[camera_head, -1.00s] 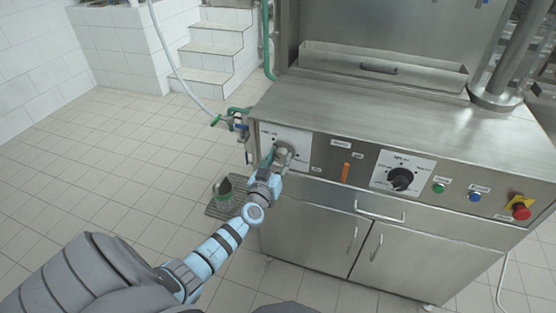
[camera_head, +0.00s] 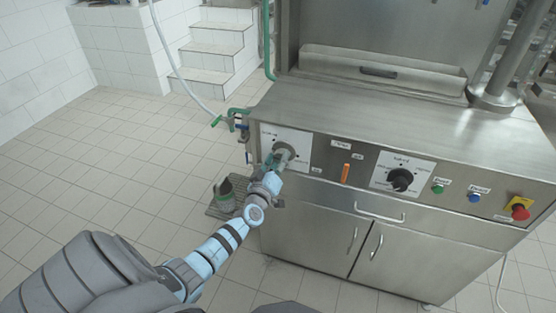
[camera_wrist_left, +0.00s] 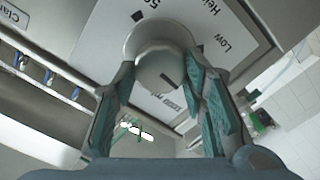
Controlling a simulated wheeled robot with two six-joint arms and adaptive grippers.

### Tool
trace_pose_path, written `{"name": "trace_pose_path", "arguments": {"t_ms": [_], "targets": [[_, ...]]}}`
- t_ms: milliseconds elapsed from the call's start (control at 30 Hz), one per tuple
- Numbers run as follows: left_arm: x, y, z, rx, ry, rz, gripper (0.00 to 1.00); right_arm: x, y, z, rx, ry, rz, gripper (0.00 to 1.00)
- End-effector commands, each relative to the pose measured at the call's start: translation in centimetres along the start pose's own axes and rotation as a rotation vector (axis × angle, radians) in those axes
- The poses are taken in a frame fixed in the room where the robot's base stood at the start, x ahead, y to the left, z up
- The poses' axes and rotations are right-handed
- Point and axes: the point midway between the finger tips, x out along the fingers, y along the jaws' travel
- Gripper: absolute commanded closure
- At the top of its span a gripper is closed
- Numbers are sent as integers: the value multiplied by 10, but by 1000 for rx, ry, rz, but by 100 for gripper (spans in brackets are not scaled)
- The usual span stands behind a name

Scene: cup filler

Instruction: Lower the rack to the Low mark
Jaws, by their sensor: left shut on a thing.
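A round grey knob (camera_head: 286,149) sits on a white label plate (camera_head: 301,137) at the left end of the machine's front panel. My left gripper (camera_head: 279,160) is at the knob and covers part of it. In the left wrist view the knob (camera_wrist_left: 160,42) is between the two green-padded fingers of my left gripper (camera_wrist_left: 158,80), which is shut on it. Which mark the knob points at is unclear. My right gripper is out of view.
A second black dial (camera_head: 401,178), an orange switch (camera_head: 346,172), green and blue buttons and a red stop button (camera_head: 520,212) lie further right on the panel. A green-handled valve and hose (camera_head: 232,118) are left of the machine. A pot (camera_head: 224,190) stands on a floor grate.

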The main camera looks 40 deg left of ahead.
Motion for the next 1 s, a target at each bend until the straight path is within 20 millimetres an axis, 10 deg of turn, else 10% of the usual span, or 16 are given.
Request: {"name": "trace_pose_path", "arguments": {"t_ms": [1000], "targets": [[-1,-4,2,-834,-1,-2,89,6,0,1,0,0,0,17]]}}
